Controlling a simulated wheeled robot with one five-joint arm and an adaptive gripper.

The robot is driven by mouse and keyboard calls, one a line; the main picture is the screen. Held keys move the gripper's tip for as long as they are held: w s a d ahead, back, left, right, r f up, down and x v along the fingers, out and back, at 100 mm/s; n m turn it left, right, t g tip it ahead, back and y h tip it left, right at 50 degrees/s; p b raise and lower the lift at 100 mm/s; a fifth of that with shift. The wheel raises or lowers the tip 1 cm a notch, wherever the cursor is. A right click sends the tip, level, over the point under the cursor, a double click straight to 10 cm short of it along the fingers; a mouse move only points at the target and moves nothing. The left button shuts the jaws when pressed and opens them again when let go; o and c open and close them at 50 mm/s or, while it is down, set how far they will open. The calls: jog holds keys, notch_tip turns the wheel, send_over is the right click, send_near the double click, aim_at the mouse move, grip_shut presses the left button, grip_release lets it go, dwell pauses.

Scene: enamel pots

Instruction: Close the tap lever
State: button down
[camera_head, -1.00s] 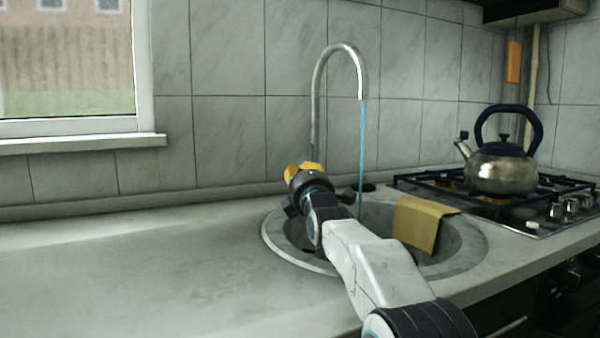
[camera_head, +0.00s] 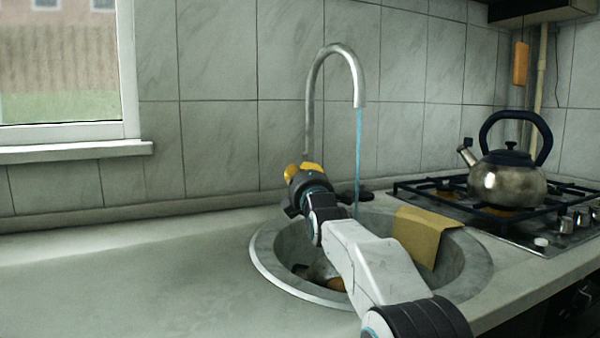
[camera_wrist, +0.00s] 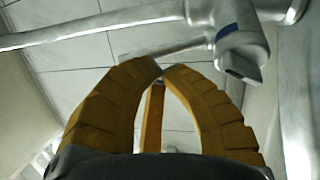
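The silver gooseneck tap (camera_head: 312,110) stands behind the sink, with a thin blue stream of water (camera_head: 358,160) running from its spout. My gripper (camera_head: 303,170), with yellow fingers, is at the foot of the tap and hides its base and lever in the head view. Metal tap parts (camera_wrist: 235,45), one with a blue mark, lie just beyond and right of the fingertips. I cannot tell for sure which part is the lever, or whether the fingers touch the tap.
The round sink (camera_head: 268,270) holds partly hidden items, and a yellow cloth (camera_head: 422,232) hangs over its right side. A metal kettle (camera_head: 508,182) stands on the gas hob (camera_head: 425,190) at right. The counter (camera_head: 130,270) at left is clear. The tiled wall is close behind the tap.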

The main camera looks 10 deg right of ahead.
jog(key=shift+r, duration=0.15)
jog(key=p, duration=0.2)
jog(key=w+r+g+p, duration=0.1)
jog(key=p, duration=0.1)
jog(key=shift+d+m, duration=0.2)
jog(key=shift+m, duration=0.1)
jog(key=shift+w+d+f+p, duration=0.15)
jog(key=shift+w+p, duration=0.2)
jog(key=shift+p, duration=0.3)
